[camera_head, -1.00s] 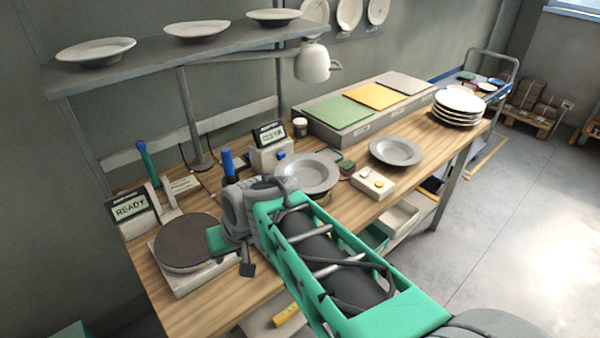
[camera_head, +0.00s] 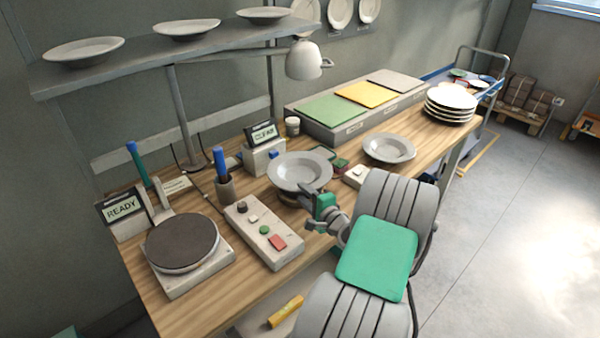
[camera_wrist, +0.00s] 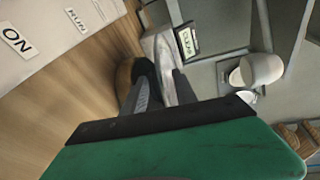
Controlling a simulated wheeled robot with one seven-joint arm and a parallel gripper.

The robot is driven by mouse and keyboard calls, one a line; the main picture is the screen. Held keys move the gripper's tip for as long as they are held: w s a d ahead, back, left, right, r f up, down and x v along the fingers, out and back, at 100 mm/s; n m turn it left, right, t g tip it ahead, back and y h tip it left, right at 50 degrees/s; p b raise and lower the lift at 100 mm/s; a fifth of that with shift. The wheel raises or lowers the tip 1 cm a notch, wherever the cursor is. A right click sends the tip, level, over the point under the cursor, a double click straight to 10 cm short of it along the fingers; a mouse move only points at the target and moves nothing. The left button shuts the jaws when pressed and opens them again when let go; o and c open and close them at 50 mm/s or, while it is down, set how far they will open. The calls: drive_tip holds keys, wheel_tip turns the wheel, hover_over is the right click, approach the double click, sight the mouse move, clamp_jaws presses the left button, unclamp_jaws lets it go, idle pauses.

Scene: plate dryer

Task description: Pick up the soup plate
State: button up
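A grey, deep, wide-rimmed soup plate (camera_head: 301,165) sits near the middle of the bench, above a brownish round base (camera_head: 287,199). My gripper (camera_head: 312,204) is at the near edge of this plate. In the wrist view, my gripper's two grey fingers (camera_wrist: 162,92) reach forward, with a pale surface, likely the plate seen edge-on, between them. I cannot tell whether the fingers press on it. A second similar deep plate (camera_head: 389,148) lies flat on the bench farther right.
A plate stack (camera_head: 451,104) stands at the far right. A lamp (camera_head: 304,62) hangs above.

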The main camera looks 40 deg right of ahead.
drive_tip(key=shift+x, duration=1.05)
drive_tip(key=shift+a, duration=0.1)
clamp_jaws()
drive_tip(key=shift+r, duration=0.15)
